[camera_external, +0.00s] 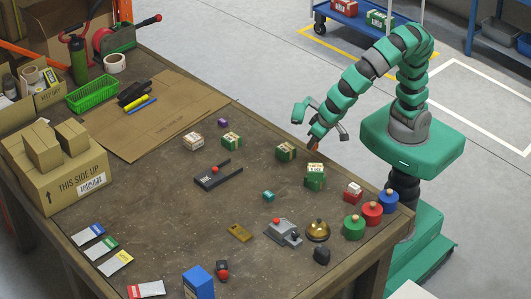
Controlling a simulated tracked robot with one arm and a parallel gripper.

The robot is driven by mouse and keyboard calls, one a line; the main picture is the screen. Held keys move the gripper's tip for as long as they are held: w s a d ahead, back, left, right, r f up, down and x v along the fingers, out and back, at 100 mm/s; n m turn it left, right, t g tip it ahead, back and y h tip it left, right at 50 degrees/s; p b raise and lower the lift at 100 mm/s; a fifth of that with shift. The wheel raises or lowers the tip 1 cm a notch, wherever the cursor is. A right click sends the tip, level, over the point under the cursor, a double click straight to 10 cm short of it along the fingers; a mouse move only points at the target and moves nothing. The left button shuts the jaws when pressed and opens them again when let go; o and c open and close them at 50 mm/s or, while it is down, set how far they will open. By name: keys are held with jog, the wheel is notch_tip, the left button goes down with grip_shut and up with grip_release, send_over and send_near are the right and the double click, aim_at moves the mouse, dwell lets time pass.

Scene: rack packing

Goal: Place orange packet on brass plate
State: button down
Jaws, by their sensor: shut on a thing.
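My gripper (316,137) hangs over the table's far right edge, left of my base. It is shut on a small orange-brown thing, seemingly the orange packet (313,146), which is mostly hidden by the fingers. The packet appears to be held above the table. The brass plate (239,232) is a small flat yellowish piece with a dark hole, lying bare on the front middle of the table, well to the front left of my gripper.
A green box (286,152) stands close below my gripper, with stacked green boxes (315,177) nearby. A black tray (218,177), a small teal cube (268,196), a grey device (283,232) and a brass bell (317,230) stand around the plate.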

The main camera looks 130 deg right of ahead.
jog(key=w+a+n+t+y+p, duration=0.2)
jog(key=w+a+n+p, duration=0.1)
jog(key=w+n, duration=0.65)
jog(key=w+a+n+t+y+p, duration=0.1)
jog(key=w+a+n+y+p, duration=0.15)
jog(key=w+n, duration=0.65)
jog(key=w+f+m, duration=0.1)
jog(key=f, duration=0.1)
jog(key=w+f+m, duration=0.2)
jog(key=shift+w+a+f+t, duration=0.1)
jog(key=shift+w+f+t, duration=0.05)
jog(key=shift+f+t, duration=0.2)
send_near(238, 233)
jog(key=shift+w+f+b, duration=0.3)
jog(key=shift+w+f, duration=0.55)
jog(key=shift+f, duration=0.15)
jog(key=shift+w+f, duration=0.15)
jog(key=shift+w, duration=0.35)
jog(key=shift+f, duration=1.75)
